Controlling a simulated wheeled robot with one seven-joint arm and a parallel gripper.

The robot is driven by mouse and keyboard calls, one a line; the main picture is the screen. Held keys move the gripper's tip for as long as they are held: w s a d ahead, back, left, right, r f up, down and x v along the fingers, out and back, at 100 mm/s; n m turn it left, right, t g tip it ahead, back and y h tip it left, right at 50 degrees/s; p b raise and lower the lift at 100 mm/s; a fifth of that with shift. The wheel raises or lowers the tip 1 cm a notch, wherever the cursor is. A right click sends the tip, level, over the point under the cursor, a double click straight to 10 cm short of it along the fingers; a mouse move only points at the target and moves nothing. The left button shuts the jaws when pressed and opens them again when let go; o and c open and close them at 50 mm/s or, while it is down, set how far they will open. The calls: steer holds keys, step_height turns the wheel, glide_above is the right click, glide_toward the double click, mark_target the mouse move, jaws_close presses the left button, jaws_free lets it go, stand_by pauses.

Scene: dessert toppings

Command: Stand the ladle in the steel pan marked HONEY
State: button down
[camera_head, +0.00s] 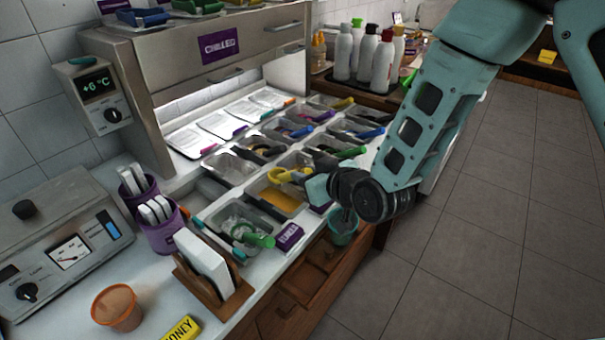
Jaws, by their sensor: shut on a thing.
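My gripper (314,188) reaches in from the right, low over the rows of steel pans. It is shut on a yellow-handled utensil (284,175), which looks like the ladle. The handle shows just left of the fingers; the bowl end cannot be made out. A steel pan with amber contents (281,201) lies just below and left of the gripper. A yellow block (183,330) reading HONEY lies at the front edge of the counter, apart from the pans. I cannot read a HONEY mark on any pan.
Several other pans hold coloured-handled tools, one with a green handle (260,240). A wooden card holder (213,290), terracotta pot (117,308) and scale (64,250) stand left.

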steer(key=shift+f+b, duration=1.4)
steer(key=shift+f, duration=0.85)
steer(key=shift+f+b, duration=1)
steer(key=shift+b, duration=0.1)
steer(key=shift+f+b, duration=1.3)
steer(key=shift+b, duration=0.65)
steer(key=c, duration=0.7)
jaws_free()
steer(key=shift+r, duration=0.15)
steer(key=shift+r+p, duration=2.6)
steer(key=shift+r, duration=1.3)
